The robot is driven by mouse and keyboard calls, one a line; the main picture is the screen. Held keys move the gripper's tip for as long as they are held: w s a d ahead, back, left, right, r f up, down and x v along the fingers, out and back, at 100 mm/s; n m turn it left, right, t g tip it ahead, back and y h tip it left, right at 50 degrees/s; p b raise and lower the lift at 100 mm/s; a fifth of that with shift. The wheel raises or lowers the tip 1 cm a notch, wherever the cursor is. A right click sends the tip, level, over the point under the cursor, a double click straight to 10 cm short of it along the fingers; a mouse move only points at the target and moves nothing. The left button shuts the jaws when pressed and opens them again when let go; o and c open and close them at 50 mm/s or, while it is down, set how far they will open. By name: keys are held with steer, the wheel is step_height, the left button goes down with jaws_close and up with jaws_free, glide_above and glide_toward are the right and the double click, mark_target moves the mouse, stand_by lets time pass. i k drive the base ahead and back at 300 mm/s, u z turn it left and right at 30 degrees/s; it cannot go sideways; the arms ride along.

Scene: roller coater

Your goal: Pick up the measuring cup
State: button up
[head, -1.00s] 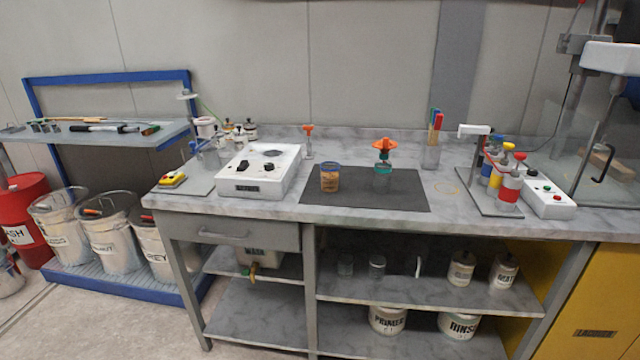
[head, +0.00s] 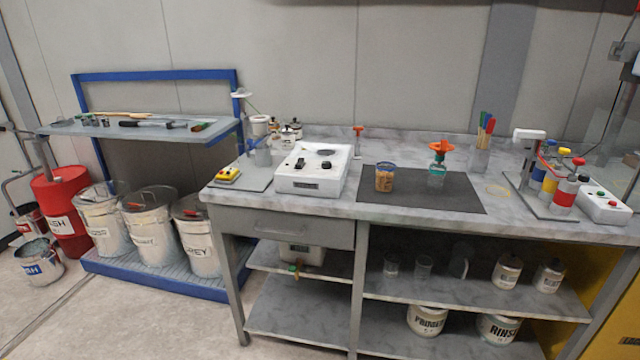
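My gripper is not in view. I cannot tell for sure which vessel is the measuring cup. A clear cup with a blue rim and orange-brown contents (head: 385,178) stands upright on the dark mat (head: 450,201) on the bench. A clear jar with a green collar and an orange top (head: 437,172) stands to its right on the same mat. Two small clear cups, a left one (head: 391,265) and a right one (head: 424,266), stand on the shelf under the bench top, in shade. Any markings on them are too small to read.
A white hot-plate-like device (head: 313,170) is left of the mat. A stand with coloured bottles (head: 562,197) and a white button box (head: 604,207) are at right. Labelled buckets (head: 150,225) stand on a blue-edged platform at left. The floor in front (head: 150,320) looks clear.

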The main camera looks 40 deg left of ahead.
mark_target(385, 177)
steer(key=u, duration=0.55)
steer(key=i, duration=1.5)
steer(key=z, duration=0.05)
